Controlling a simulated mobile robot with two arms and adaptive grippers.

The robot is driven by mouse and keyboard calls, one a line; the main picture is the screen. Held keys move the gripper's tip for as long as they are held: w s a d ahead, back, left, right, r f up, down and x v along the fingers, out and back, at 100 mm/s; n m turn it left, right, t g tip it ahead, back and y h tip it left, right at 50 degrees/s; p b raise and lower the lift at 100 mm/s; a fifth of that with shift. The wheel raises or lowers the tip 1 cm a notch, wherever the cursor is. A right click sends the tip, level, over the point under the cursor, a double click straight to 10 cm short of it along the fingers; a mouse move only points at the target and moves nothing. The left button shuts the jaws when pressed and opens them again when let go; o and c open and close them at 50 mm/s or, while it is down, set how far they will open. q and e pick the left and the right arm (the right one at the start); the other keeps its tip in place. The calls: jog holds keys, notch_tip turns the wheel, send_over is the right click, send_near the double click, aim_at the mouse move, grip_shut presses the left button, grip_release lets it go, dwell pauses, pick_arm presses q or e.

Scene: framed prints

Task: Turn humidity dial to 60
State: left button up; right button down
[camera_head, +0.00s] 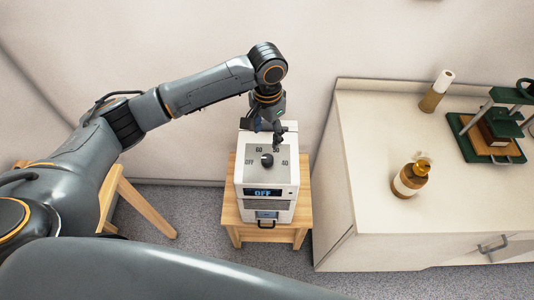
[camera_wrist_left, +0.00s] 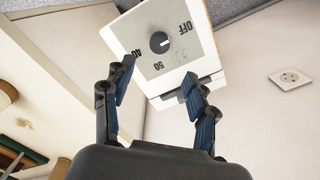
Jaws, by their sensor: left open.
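The white humidifier (camera_head: 285,193) stands upright with a black round dial (camera_head: 267,160) on its grey top panel. Labels OFF, 60, 50 and 40 ring the dial, and the front display (camera_head: 263,193) reads OFF. The dial also shows in the left wrist view (camera_wrist_left: 159,42), its pale mark pointing towards the OFF label. My left gripper (camera_head: 274,138) is over the back of the top panel, behind the dial. In the left wrist view the left gripper (camera_wrist_left: 158,72) is open and empty, its fingers apart and short of the dial. My right gripper is not in view.
The humidifier stands on a small wooden stool (camera_head: 232,215). To the right is a white cabinet (camera_head: 355,170) with an amber bottle (camera_head: 411,178), a paper-wrapped roll (camera_head: 436,92) and a green press (camera_head: 495,135). A wall is behind. Another wooden stool (camera_head: 147,209) is at the left.

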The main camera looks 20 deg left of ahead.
aim_at(267, 158)
pick_arm(q)
notch_tip(267, 158, down, 11)
jog(key=shift+f+p, duration=0.15)
jog(key=shift+p, duration=0.55)
jog(key=c, duration=1.1)
